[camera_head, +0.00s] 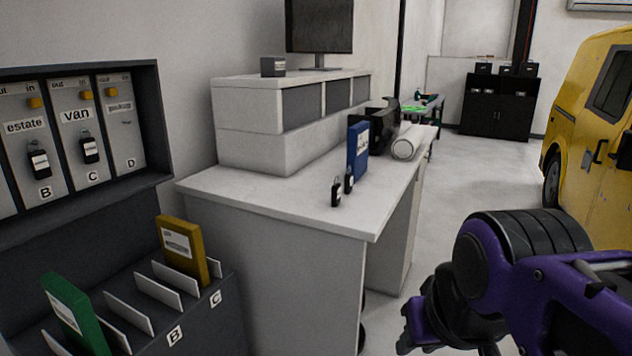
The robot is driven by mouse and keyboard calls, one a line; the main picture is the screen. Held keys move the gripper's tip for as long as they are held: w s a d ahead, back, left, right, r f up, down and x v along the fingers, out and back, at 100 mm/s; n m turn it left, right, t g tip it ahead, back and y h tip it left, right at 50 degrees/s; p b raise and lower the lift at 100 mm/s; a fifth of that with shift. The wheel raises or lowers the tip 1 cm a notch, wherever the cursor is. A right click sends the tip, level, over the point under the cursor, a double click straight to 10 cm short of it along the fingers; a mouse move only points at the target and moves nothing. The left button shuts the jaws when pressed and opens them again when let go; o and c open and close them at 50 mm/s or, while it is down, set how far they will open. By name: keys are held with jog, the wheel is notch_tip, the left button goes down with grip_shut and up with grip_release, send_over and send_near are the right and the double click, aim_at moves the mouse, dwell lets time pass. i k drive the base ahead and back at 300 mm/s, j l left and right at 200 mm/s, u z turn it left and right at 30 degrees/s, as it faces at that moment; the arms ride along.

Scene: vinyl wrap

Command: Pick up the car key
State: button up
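Two black car keys lie or stand on the white desk near its front corner: a nearer key (336,196) and a farther key (349,181) close behind it. Two more black keys with pale tags hang in the wall cabinet at the left: one key (39,161) under the "estate" label at B, another key (89,149) under the "van" label at C. I cannot tell which one the task means. My gripper (412,326), purple and black, is at the lower right, in front of the desk and apart from all the keys. Its fingers are not clear enough to show open or shut.
The white desk (300,208) also holds a blue binder (358,150), a white roll (405,146), and a monitor (320,25) on a raised shelf. A dark file rack (205,325) with green and yellow folders stands lower left. A yellow van (590,140) is at right; floor between is clear.

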aim_at(349, 176)
jog(key=i+l+u, duration=0.1)
jog(key=u, duration=0.3)
jog(key=l+u, duration=0.25)
jog(key=u, duration=0.2)
jog(key=l+u, duration=0.15)
jog(key=l, duration=0.25)
jog(key=i+l+u, duration=0.15)
jog(key=l, duration=0.3)
